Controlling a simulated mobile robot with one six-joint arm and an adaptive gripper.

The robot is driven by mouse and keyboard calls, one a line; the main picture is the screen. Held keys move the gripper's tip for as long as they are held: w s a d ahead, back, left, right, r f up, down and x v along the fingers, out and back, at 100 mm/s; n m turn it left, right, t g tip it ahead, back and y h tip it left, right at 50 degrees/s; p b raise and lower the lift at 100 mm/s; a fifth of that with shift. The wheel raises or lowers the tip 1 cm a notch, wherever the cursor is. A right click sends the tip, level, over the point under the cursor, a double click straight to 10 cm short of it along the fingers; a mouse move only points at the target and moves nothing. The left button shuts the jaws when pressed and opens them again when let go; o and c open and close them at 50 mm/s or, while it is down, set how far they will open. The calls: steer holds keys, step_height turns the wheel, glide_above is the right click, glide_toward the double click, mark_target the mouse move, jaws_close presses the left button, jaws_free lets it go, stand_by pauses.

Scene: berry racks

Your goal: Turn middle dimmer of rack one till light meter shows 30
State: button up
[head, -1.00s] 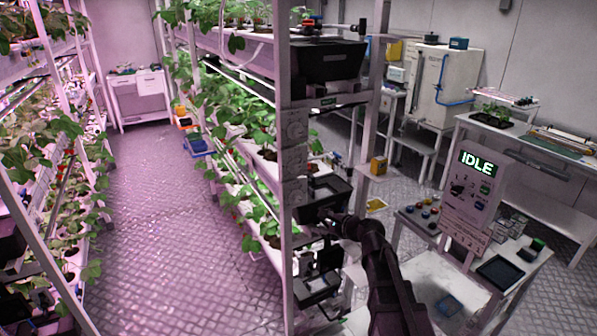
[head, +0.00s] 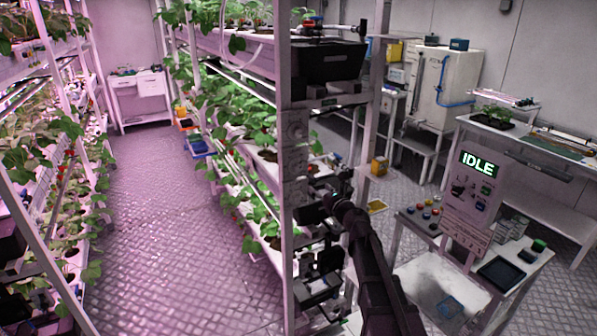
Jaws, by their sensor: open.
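Rack one seems to be the near rack in the middle, with a pale end post (head: 286,215). A column of pale dimmer plates sits on that end. The upper dimmer (head: 295,130) is clear to see. The middle dimmer (head: 294,160) is below it, small and faint, and its knob angle cannot be read. The lower one is partly behind my gripper. My gripper (head: 309,195) is dark and open, with nothing seen in it. It is just right of the post, a little below the middle dimmer; whether it touches anything cannot be told. I cannot make out a light meter reading.
A control panel (head: 474,197) reading IDLE stands on a white bench to the right. A black bin (head: 325,66) sits high on the rack end. Dark equipment (head: 318,270) stands below my gripper. The aisle floor (head: 180,220) at left is clear.

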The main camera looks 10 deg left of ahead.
mark_target(298, 169)
steer(key=shift+w, duration=0.15)
steer(key=x, duration=1.3)
steer(key=shift+w+a, duration=0.15)
steer(key=shift+a, duration=0.1)
jaws_close()
steer(key=shift+a, duration=0.3)
steer(key=shift+d, duration=0.25)
